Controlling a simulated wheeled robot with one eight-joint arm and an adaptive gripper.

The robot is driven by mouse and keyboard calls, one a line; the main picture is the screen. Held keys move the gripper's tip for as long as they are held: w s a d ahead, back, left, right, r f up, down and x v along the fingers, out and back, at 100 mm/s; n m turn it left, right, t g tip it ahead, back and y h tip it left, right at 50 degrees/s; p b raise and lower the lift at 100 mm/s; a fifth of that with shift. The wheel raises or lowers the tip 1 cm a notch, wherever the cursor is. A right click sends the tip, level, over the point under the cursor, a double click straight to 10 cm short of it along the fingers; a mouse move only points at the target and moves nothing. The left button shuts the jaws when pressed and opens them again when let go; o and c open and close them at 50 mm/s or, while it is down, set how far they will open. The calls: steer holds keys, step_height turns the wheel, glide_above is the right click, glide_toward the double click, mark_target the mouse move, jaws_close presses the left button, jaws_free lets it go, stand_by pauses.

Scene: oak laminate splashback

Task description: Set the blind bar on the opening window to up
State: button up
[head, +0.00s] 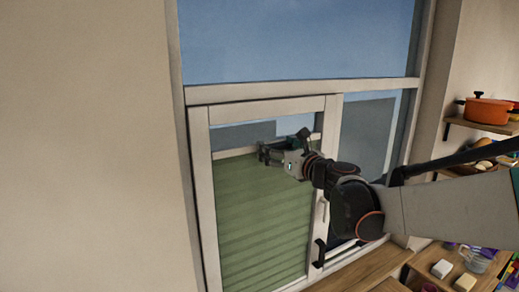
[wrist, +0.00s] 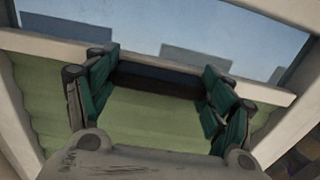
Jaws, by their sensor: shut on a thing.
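The opening window (head: 202,180) is the lower left pane in a white frame. Its green pleated blind (head: 262,225) covers most of the pane from below, with a gap of clear glass above. The pale blind bar (head: 232,153) runs across the blind's top edge, in the upper part of the pane. In the wrist view the bar (wrist: 45,47) crosses the picture at a slight tilt. My gripper (head: 265,150) is at the bar, its fingers (wrist: 158,75) on either side of a dark strip along it. The gripper is shut on the bar; the exact contact is partly hidden.
A window handle (head: 323,210) and a dark lever (head: 319,253) are on the right side of the sash. Shelves with an orange pot (head: 487,110) stand at the right. A wooden counter (head: 365,270) lies below. The wall at left is bare.

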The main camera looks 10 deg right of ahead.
mark_target(272, 95)
step_height(272, 95, up, 5)
steer(key=shift+f+p, duration=0.1)
steer(key=shift+p, duration=0.95)
steer(key=shift+w, duration=0.1)
steer(key=o, duration=1.5)
steer(key=shift+f, duration=0.1)
step_height(272, 95, up, 10)
steer(key=shift+r, duration=0.1)
